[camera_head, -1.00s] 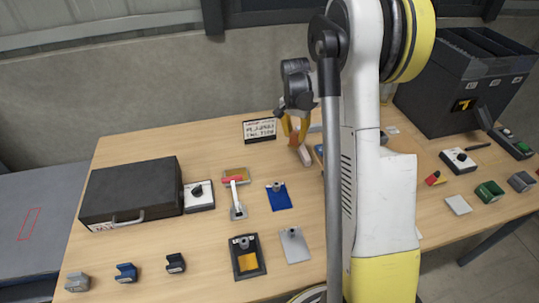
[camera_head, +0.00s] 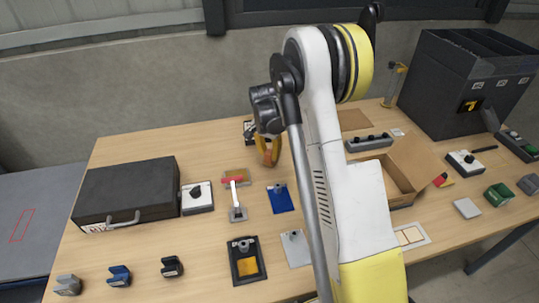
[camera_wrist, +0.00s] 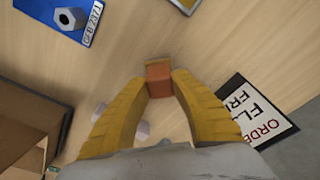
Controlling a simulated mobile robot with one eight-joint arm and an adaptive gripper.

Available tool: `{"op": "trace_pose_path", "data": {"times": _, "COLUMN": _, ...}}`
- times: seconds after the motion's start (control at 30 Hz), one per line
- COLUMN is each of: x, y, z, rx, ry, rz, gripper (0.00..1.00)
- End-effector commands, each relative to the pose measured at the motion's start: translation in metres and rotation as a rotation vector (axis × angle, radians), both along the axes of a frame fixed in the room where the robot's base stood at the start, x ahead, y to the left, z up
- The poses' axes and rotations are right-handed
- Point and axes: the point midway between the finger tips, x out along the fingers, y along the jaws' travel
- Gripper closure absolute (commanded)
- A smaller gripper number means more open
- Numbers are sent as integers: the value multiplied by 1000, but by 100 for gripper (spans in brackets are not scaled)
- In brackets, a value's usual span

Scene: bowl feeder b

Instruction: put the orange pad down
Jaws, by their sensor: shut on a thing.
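My gripper (camera_wrist: 159,88) is shut on the orange pad (camera_wrist: 159,77), a small orange-brown block between the yellow fingertips in the wrist view. A paler piece shows at the pad's far end. In the head view my gripper (camera_head: 268,158) is over the back middle of the table (camera_head: 150,150), in front of the sign and behind the blue plate (camera_head: 280,198). I cannot tell whether the pad touches the tabletop.
The sign (camera_wrist: 250,112) is close on the right in the wrist view. A cardboard box (camera_head: 405,172) stands right of my arm. A red-handled clamp (camera_head: 235,195) and black case (camera_head: 125,192) are to the left. Bare wood lies around the gripper.

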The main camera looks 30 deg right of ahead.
Motion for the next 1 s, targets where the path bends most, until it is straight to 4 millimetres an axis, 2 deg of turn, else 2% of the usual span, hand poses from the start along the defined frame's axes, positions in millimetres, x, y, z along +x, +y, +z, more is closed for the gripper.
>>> {"op": "trace_pose_path", "data": {"times": 0.2, "x": 0, "y": 0, "z": -5, "rx": 0, "ry": 0, "rz": 0, "gripper": 100}}
{"op": "trace_pose_path", "data": {"times": 0.23, "x": 0, "y": 0, "z": -3, "rx": 0, "ry": 0, "rz": 0, "gripper": 63}}
{"op": "trace_pose_path", "data": {"times": 0.27, "x": 0, "y": 0, "z": -3, "rx": 0, "ry": 0, "rz": 0, "gripper": 54}}
{"op": "trace_pose_path", "data": {"times": 0.57, "x": 0, "y": 0, "z": -2, "rx": 0, "ry": 0, "rz": 0, "gripper": 54}}
{"op": "trace_pose_path", "data": {"times": 0.67, "x": 0, "y": 0, "z": 4, "rx": 0, "ry": 0, "rz": 0, "gripper": 54}}
{"op": "trace_pose_path", "data": {"times": 0.77, "x": -1, "y": 2, "z": 20, "rx": 0, "ry": 0, "rz": 1, "gripper": 54}}
{"op": "trace_pose_path", "data": {"times": 1.0, "x": -4, "y": 9, "z": 76, "rx": 0, "ry": 0, "rz": 1, "gripper": 54}}
